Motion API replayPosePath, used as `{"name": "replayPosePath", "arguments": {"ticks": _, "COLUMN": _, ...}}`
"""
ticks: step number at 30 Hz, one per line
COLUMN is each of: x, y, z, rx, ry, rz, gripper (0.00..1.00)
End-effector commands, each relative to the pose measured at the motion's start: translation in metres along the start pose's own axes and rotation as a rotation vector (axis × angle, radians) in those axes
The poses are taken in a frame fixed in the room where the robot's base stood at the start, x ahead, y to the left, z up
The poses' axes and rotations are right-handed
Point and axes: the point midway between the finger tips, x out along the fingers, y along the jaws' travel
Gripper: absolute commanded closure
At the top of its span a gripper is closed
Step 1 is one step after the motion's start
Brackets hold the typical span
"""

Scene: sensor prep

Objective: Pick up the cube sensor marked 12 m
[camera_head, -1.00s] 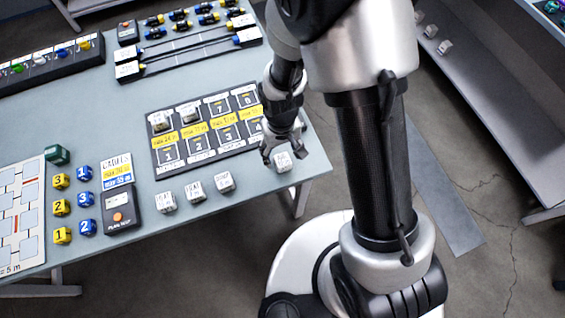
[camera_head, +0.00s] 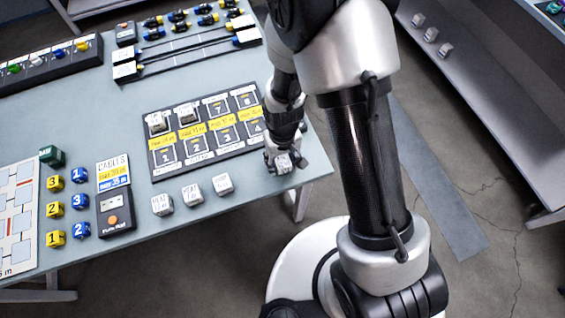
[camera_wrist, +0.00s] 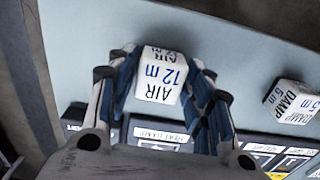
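The cube sensor marked AIR 12 m (camera_wrist: 160,75) is white with black and blue lettering. It stands between the fingers of my gripper (camera_wrist: 163,80) in the wrist view. The blue finger pads are on either side of the cube, with what looks like a small gap; contact is hard to make out. In the head view the cube (camera_head: 284,164) rests near the table's right edge, partly covered by my gripper (camera_head: 283,160), which is low around it.
A white cube marked DAMP 5 m (camera_wrist: 292,102) stands to the right in the wrist view. In the head view, several similar cubes line the table front, such as one (camera_head: 222,184). The black numbered board (camera_head: 162,177) lies just behind. Bare tabletop (camera_head: 265,192) lies between.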

Motion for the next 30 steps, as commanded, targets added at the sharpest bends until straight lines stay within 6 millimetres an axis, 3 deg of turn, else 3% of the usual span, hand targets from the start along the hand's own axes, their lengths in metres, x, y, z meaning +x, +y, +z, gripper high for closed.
{"name": "replayPosePath", "arguments": {"ticks": 13, "x": 0.000, "y": 0.000, "z": 0.000, "rx": 0.000, "ry": 0.000, "rz": 0.000, "gripper": 0.86}}
{"name": "replayPosePath", "arguments": {"ticks": 23, "x": -0.004, "y": 0.000, "z": 0.000, "rx": 0.000, "ry": 0.001, "rz": 0.000, "gripper": 0.86}}
{"name": "replayPosePath", "arguments": {"ticks": 30, "x": -0.035, "y": 0.000, "z": -0.001, "rx": 0.000, "ry": 0.003, "rz": 0.000, "gripper": 0.86}}
